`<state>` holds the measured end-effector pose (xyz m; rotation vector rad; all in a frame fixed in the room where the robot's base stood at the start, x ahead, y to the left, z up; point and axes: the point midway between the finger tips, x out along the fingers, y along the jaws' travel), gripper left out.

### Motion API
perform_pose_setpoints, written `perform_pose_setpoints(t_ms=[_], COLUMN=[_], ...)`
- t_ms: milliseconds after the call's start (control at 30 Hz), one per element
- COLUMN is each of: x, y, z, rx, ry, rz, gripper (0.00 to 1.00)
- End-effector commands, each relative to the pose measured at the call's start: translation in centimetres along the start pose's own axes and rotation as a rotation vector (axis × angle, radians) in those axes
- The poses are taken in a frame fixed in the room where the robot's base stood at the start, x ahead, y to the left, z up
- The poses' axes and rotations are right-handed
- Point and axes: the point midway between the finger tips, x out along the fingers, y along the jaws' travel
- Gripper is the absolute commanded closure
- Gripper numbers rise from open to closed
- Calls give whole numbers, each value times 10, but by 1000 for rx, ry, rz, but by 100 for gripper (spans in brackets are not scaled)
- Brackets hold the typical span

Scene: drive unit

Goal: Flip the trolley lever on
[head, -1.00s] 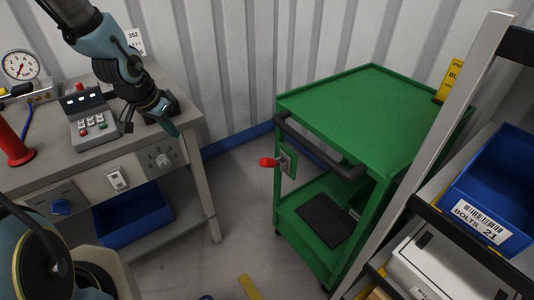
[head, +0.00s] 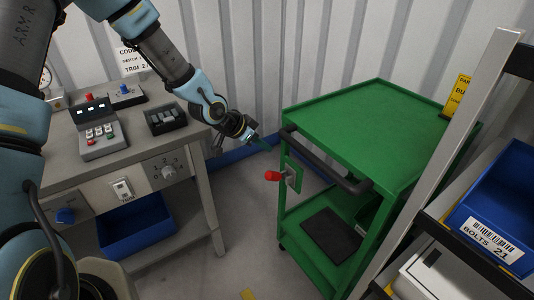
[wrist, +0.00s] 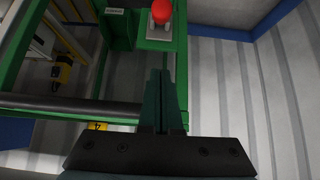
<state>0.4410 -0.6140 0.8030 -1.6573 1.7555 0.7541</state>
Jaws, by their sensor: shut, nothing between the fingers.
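The green trolley (head: 365,125) stands right of centre in the head view, with a black push handle (head: 325,162). Its lever has a red knob (head: 272,175) on a small plate (head: 292,173) at the trolley's near left side. The knob sticks out to the left. In the wrist view the red knob (wrist: 161,11) is at the top edge, with its plate (wrist: 160,38) below. My gripper (head: 265,145) is shut and empty, above and slightly left of the knob, apart from it. In the wrist view the closed fingers (wrist: 160,75) point toward the knob.
A shelf rack with a blue bolts bin (head: 500,205) is at the right. Floor between bench and trolley is open.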

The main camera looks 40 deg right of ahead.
Motion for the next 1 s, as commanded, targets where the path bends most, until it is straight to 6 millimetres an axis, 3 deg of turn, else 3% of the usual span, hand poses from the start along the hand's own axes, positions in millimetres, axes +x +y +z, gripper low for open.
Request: perform_pose_setpoints(t_ms=[433, 700, 1000], x=[87, 94, 96], y=[2, 0, 0], z=[0, 33, 40], rx=[0, -1, 0], ry=[-3, -2, -1], rz=[3, 1, 0], gripper=[100, 100, 100])
